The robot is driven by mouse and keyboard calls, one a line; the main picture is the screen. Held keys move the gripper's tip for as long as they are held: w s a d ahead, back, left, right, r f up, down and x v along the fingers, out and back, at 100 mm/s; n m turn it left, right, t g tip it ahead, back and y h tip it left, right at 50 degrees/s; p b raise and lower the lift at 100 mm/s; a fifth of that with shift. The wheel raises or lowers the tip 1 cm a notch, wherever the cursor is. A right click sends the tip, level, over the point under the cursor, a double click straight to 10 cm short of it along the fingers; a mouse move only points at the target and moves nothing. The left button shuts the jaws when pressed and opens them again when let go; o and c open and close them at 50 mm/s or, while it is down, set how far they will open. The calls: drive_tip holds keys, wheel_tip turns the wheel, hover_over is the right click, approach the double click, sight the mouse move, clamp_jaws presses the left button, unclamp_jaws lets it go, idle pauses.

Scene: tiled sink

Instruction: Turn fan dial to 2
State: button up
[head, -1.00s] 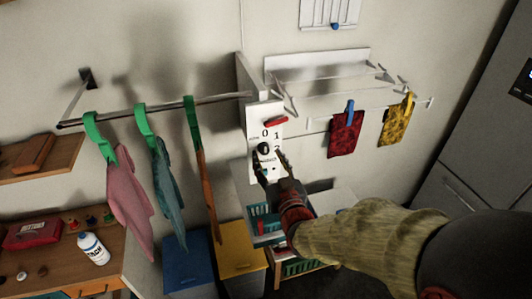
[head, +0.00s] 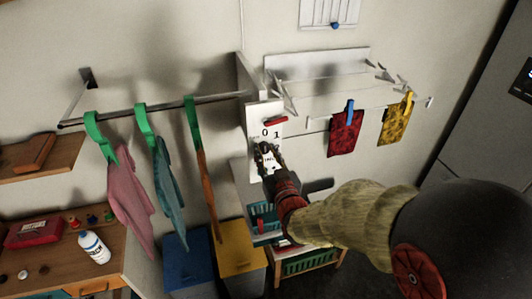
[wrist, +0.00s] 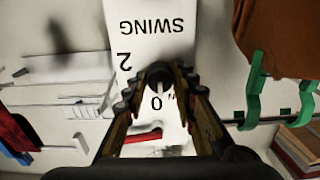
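The fan dial (wrist: 160,74) is a dark round knob on a white upright panel (wrist: 122,18). In the wrist view its pale pointer mark faces the printed 0; the printed 2 and the word SWING are beyond it. My gripper (wrist: 163,73) has one fingertip on each side of the knob, closed in against it. In the head view my gripper (head: 265,149) covers most of the dial and some of the numbers, while 0 and 1 show above.
A red switch (head: 276,120) sits on the panel above the dial. A rail (head: 170,107) with green clips and hanging cloths is to the left. A wall rack (head: 320,68) with red and yellow cloths is to the right. Bins (head: 241,247) stand below.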

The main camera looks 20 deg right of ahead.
drive_tip(key=c, duration=0.6)
drive_tip(key=shift+f+m+b, duration=0.1)
drive_tip(key=shift+m+b, duration=0.2)
drive_tip(key=shift+b, duration=0.35)
drive_tip(key=m+b, duration=0.4)
drive_tip(key=b, duration=0.2)
drive_tip(key=shift+f+m+b, duration=0.15)
drive_tip(key=shift+m+b, duration=0.15)
drive_tip(key=shift+b, duration=0.05)
drive_tip(key=m+b, duration=0.6)
drive_tip(key=b, duration=0.2)
drive_tip(key=m+b, duration=0.6)
drive_tip(key=b, duration=0.1)
drive_tip(key=shift+m, duration=0.4)
drive_tip(key=m+b, duration=0.3)
drive_tip(key=shift+r+m+b, duration=0.2)
drive_tip(key=shift+m+b, duration=0.65)
drive_tip(key=shift+m, duration=0.55)
